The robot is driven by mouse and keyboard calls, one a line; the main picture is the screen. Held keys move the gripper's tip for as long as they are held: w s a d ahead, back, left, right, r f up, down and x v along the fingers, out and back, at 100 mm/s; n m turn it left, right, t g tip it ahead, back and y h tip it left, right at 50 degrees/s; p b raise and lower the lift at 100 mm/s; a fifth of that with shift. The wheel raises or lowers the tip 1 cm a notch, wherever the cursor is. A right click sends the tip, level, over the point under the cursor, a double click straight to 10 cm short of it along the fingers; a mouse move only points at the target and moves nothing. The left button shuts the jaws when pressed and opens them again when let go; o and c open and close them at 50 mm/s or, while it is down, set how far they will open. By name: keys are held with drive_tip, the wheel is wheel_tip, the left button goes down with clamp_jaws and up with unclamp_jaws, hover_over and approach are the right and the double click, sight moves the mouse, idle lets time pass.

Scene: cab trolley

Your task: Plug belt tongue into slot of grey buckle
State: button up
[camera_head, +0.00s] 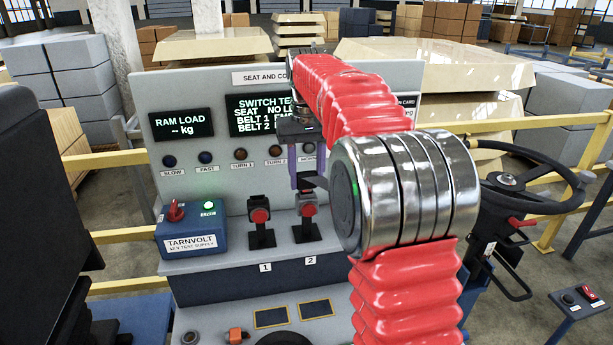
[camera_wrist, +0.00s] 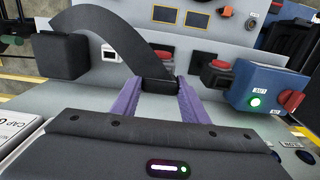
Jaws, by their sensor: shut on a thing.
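Two buckles with red buttons stand on the console ledge: one behind label 1 (camera_head: 261,222) and one behind label 2 (camera_head: 307,212). I cannot tell by colour which is grey. My gripper (camera_head: 306,168), with purple fingers, is above buckle 2. In the wrist view its fingers (camera_wrist: 161,98) are shut on the dark belt tongue (camera_wrist: 160,87). A dark strap (camera_wrist: 120,28) arches from the tongue to a black block at left. Buckle 2 (camera_wrist: 165,54) lies just beyond the tongue and buckle 1 (camera_wrist: 219,65) to its right. The tongue's tip and the slot are hidden.
The blue supply box (camera_head: 192,235) with a red knob and green light stands left of buckle 1. The console's upright panel (camera_head: 215,75) is behind the buckles. A steering wheel (camera_head: 530,180) is at right. My red arm covers part of the panel.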

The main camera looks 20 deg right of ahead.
drive_tip(key=shift+f, duration=0.5)
drive_tip(key=o, duration=1.5)
drive_tip(key=shift+r, duration=6.85)
drive_tip(key=shift+o, duration=0.2)
drive_tip(key=o, duration=0.8)
drive_tip(key=shift+c, duration=0.2)
